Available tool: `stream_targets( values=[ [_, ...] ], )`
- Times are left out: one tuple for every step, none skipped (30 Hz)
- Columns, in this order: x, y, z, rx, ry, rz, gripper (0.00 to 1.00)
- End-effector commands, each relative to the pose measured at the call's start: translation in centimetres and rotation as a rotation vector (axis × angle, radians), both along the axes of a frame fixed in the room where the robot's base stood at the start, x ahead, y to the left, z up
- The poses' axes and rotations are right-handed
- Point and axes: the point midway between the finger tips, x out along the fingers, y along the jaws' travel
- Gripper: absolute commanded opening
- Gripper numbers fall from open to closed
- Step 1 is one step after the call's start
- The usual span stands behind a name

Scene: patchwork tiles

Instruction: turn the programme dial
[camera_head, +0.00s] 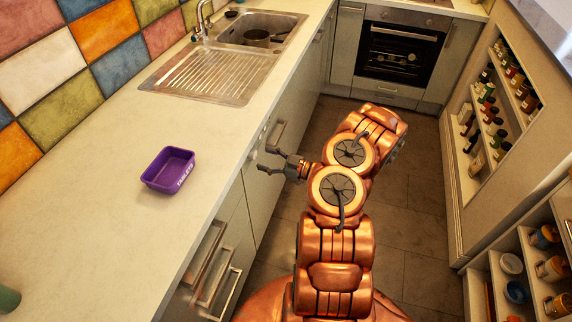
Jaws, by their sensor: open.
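My gripper (264,159) is open and empty, with its two fingers spread and pointing left at the pale front under the counter. A small light round shape, possibly the programme dial (264,131), sits on that front just beyond the fingers, beside a metal handle (277,135). It is too small to tell its markings or its turn position. The fingertips are close to the front, but I cannot tell whether they touch anything. My copper arm hides part of the floor and some of the fronts.
A purple tray (168,170) stands on the counter (110,220) above the gripper. Bar handles (218,270) stick out from the nearer drawers. A sink (262,30) and a built-in oven (400,52) lie farther back. Open shelves (490,115) line the right side; tiled floor (425,195) lies between.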

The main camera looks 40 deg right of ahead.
Motion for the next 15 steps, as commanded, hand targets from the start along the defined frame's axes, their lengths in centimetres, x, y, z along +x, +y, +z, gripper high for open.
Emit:
stream_targets(
  values=[
    [-0.7,-0.5,0.0,0.000,0.000,-0.004,0.63],
    [-1.0,-0.7,0.0,0.000,0.000,-0.004,0.63],
    [-1.5,-0.9,0.0,0.000,0.000,-0.003,0.63],
    [-1.9,-1.1,0.0,0.000,0.000,-0.002,0.63],
    [-2.3,-1.3,0.0,0.000,0.000,-0.003,0.63],
    [-2.8,-1.5,0.0,0.000,0.000,-0.002,0.63],
    [-3.1,-1.7,0.0,-0.001,0.001,-0.002,0.63],
    [-3.4,-1.8,0.0,-0.001,0.001,-0.002,0.63],
    [-3.8,-2.1,0.0,-0.001,0.001,-0.002,0.63],
    [-4.1,-2.3,0.0,-0.001,0.001,-0.002,0.63],
    [-4.4,-2.4,0.0,-0.001,0.001,-0.002,0.63],
    [-4.9,-2.6,0.0,-0.001,0.001,-0.002,0.63],
    [-5.2,-2.7,0.0,-0.001,0.002,-0.001,0.63],
    [-5.5,-2.9,0.0,-0.001,0.001,-0.002,0.63],
    [-5.8,-3.1,0.0,-0.001,0.001,-0.002,0.63]
  ],
)
